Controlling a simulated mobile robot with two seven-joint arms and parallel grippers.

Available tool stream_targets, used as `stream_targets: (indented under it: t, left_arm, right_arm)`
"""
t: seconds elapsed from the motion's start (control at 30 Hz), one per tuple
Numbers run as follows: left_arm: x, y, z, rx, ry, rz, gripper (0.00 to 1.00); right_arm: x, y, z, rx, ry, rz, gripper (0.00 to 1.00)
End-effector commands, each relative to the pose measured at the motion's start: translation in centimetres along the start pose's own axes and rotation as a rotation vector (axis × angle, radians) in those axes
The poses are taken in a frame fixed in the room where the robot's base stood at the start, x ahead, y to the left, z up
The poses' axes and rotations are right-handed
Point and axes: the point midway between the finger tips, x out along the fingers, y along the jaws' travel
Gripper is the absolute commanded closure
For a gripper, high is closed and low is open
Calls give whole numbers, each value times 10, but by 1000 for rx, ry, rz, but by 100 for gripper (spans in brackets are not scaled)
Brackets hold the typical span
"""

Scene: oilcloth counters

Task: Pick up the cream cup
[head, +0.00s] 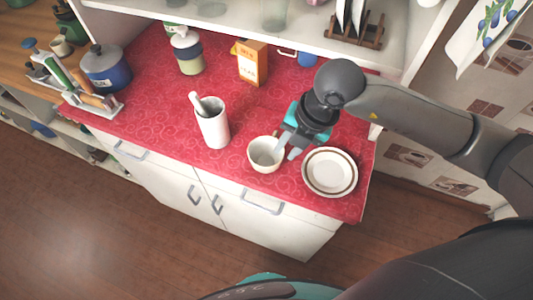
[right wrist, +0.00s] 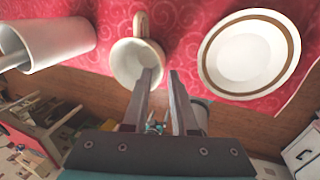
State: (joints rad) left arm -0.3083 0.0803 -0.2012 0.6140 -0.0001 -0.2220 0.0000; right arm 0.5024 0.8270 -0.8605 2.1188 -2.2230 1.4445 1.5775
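The cream cup (head: 262,156) stands upright on the red counter, between a white mortar and a plate. In the right wrist view the cup (right wrist: 128,62) shows its opening and its handle at the top. My right gripper (head: 288,150) is at the cup's right side in the head view. In the right wrist view its two fingers (right wrist: 163,76) are apart, with the left fingertip overlapping the cup's rim. I cannot tell whether the fingertip touches the cup. My left gripper is not in view.
A brown-rimmed white plate (head: 329,171) lies close to the right of the gripper. A white mortar with pestle (head: 212,124) stands left of the cup. An orange-and-white carton (head: 252,63) and a jar (head: 187,52) stand behind. The red counter (head: 160,112) is clear left of the mortar.

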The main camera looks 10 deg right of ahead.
Motion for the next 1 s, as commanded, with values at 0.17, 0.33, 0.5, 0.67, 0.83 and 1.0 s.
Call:
stream_targets:
  t: [0.17,0.33,0.5,0.67,0.83,1.0]
  left_arm:
    - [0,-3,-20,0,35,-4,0]
    - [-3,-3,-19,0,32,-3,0]
    - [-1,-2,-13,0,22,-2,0]
    - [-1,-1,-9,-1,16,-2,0]
    - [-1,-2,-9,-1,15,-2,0]
    - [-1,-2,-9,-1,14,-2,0]
  right_arm:
    - [11,-1,0,0,2,-2,74]
    - [36,-4,0,1,2,-3,74]
    - [55,-3,0,-1,1,0,74]
    - [58,-4,0,-2,0,-1,74]
    - [58,-4,0,-1,0,-1,80]
    - [58,-4,0,-1,0,-1,99]
